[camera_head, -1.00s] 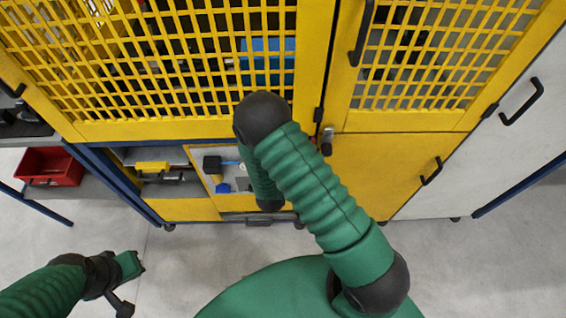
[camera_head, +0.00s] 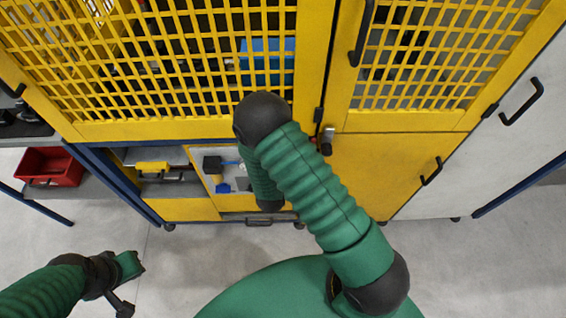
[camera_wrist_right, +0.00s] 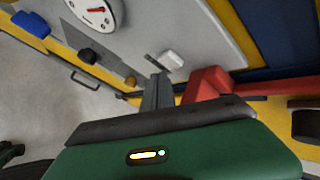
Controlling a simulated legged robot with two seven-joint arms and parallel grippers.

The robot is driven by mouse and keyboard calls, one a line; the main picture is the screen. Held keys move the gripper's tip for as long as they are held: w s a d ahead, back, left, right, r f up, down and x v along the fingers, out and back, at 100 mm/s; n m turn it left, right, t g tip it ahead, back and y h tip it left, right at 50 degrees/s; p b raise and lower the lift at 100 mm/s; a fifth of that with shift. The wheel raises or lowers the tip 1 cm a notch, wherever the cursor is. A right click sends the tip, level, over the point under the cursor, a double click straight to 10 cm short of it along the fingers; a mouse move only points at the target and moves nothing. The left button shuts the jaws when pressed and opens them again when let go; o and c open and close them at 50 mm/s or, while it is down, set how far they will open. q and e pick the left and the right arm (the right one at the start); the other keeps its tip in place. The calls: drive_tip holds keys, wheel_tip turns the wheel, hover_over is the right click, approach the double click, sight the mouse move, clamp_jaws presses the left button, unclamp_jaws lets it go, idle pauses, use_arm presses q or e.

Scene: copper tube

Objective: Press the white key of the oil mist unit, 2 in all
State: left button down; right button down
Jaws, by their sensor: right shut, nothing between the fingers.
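The white key (camera_wrist_right: 171,61) is a small white block on the grey panel (camera_wrist_right: 215,35) of the oil mist unit, in the right wrist view. My right gripper (camera_wrist_right: 158,78) is shut and empty. Its dark fingertips point at the panel just below and left of the key; I cannot tell whether they touch it. In the head view my right arm hides the right gripper and the key. My left gripper (camera_head: 128,268) hangs at the lower left of the head view, away from the panel; its fingers are not clear.
A round gauge (camera_wrist_right: 96,12), a black knob (camera_wrist_right: 88,55) and a blue part (camera_wrist_right: 31,24) are on or near the panel. A red part (camera_wrist_right: 207,84) lies right of my fingers. Yellow mesh doors (camera_head: 190,132) stand above; a red bin (camera_head: 50,166) is at left.

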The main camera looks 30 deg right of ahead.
idle(0.6)
drive_tip(key=shift+w+d, duration=0.25)
drive_tip(key=shift+w, duration=0.05)
drive_tip(key=shift+w+d+r+b, duration=0.1)
drive_tip(key=shift+w+d+b, duration=0.1)
drive_tip(key=shift+w+b, duration=0.15)
idle(0.8)
drive_tip(key=shift+s+a, duration=0.4)
drive_tip(key=shift+s, duration=0.3)
drive_tip(key=s+a, duration=0.1)
drive_tip(key=s, duration=0.1)
drive_tip(key=s+a, duration=0.1)
drive_tip(key=s, duration=0.1)
drive_tip(key=shift+s+a+b, duration=0.1)
drive_tip(key=shift+a+b, duration=0.25)
drive_tip(key=shift+b, duration=0.05)
idle(2.2)
